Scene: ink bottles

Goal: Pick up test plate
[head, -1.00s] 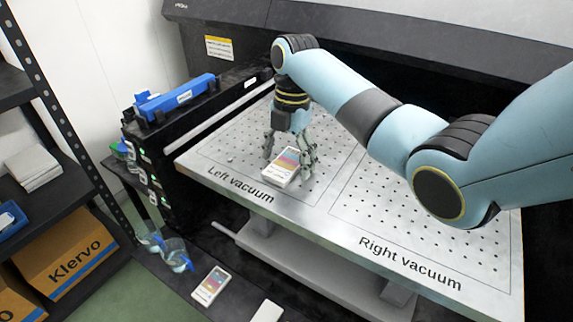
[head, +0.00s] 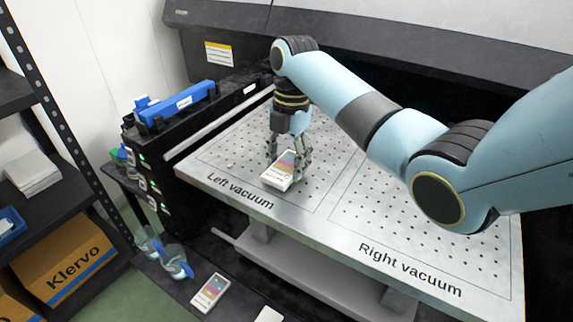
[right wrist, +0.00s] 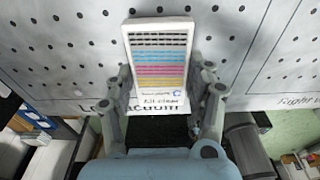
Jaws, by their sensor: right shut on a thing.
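The test plate (head: 277,174), a white card with coloured stripes, is at the front of the left vacuum area of the perforated metal table. My right gripper (head: 286,163) points down over it, with its fingers shut on the plate's two sides. In the right wrist view the plate (right wrist: 158,55) sits between the fingers (right wrist: 165,85), its striped face and "All clear" text showing. I cannot tell whether it touches the table. My left gripper is not in view.
The right vacuum area (head: 430,215) is bare. A similar striped card (head: 210,291) lies on the dark lower shelf, near clear containers with blue parts (head: 175,262). A black printer body (head: 400,30) rises behind the table. A shelf with Klervo boxes (head: 70,270) stands at left.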

